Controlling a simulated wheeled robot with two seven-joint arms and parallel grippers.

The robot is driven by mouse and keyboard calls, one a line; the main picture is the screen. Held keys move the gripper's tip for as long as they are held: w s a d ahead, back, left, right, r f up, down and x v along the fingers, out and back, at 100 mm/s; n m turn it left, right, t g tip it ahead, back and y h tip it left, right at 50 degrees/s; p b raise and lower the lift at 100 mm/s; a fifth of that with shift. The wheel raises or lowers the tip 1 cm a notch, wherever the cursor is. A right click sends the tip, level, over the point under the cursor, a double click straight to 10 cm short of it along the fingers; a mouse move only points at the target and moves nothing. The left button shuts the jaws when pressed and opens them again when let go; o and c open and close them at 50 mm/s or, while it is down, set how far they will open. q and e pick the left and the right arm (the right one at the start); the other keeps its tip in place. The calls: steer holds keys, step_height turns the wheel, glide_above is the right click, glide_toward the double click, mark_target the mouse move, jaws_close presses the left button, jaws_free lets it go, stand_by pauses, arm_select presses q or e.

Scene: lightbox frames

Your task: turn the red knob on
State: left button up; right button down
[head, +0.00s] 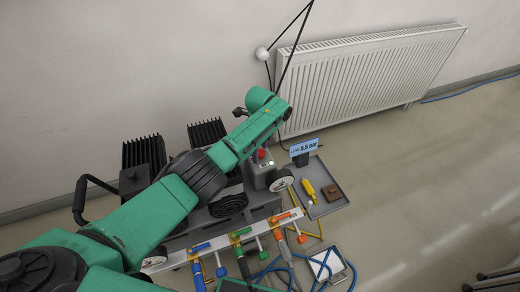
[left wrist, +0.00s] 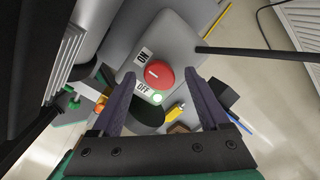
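The red knob (left wrist: 159,76) sits on a grey housing, with an ON label (left wrist: 144,56) and an OFF label (left wrist: 142,88) to its left in the left wrist view. A short white mark shows on its face; I cannot tell which label it points to. A green light (left wrist: 157,98) glows beside it. In the head view the red knob (head: 261,153) shows just below my left arm's end. My left gripper (left wrist: 161,82) is open, its two fingers on either side of the knob in the picture; contact is not visible. My right gripper is not in view.
A sign reading 5.5 bar (head: 304,147) stands right of the housing, by a grey tray (head: 328,206) with a yellow bottle (head: 309,190) and a brown block (head: 332,192). A manifold rail (head: 270,226) with coloured valves and hoses lies in front. A radiator (head: 370,80) hangs behind.

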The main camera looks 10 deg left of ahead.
mark_target(260, 152)
arm_select(q)
steer(key=shift+r, duration=0.3)
step_height(260, 152, up, 6)
steer(key=p, duration=0.2)
steer(key=shift+r+p, duration=0.15)
steer(key=shift+p, duration=0.2)
step_height(260, 152, up, 8)
steer(key=shift+f+p, duration=0.2)
steer(key=shift+p, duration=0.1)
